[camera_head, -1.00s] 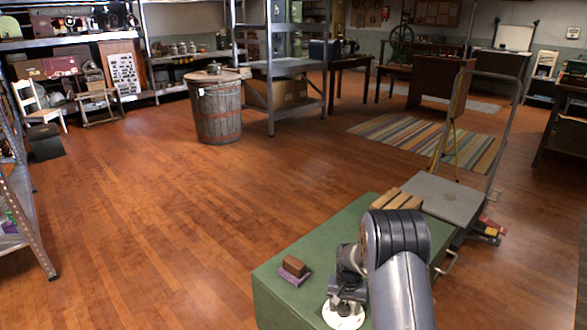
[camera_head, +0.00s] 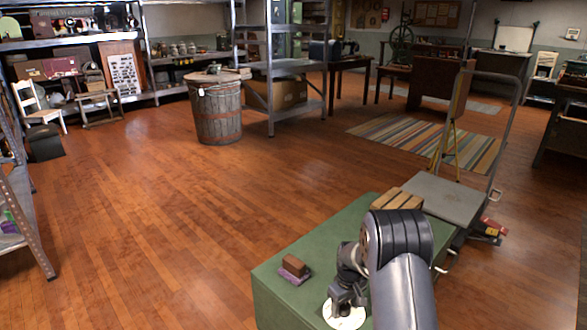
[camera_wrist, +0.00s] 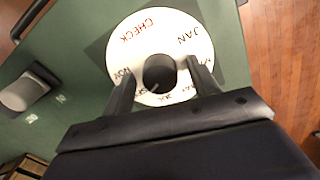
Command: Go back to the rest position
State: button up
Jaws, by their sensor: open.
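My gripper (camera_head: 346,297) is over the front part of the green case top (camera_head: 325,230), above a white round disc (camera_head: 343,318). In the wrist view my gripper (camera_wrist: 161,88) is open, with its two fingers apart on either side of a dark round knob (camera_wrist: 160,73) at the middle of the white disc (camera_wrist: 146,32). Handwriting on the disc reads CHECK in red and JAN and NOV in dark letters. Nothing is held. I cannot tell whether the fingertips touch the disc.
A brown block on a purple base (camera_head: 294,268) sits left of my gripper. A wooden slatted crate (camera_head: 397,199) is at the case's far end, beside a grey platform trolley (camera_head: 447,197). A wooden barrel (camera_head: 217,110) stands farther off. Open wooden floor (camera_head: 150,220) lies left.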

jog(key=shift+n, duration=1.3)
jog(key=shift+r, duration=0.15)
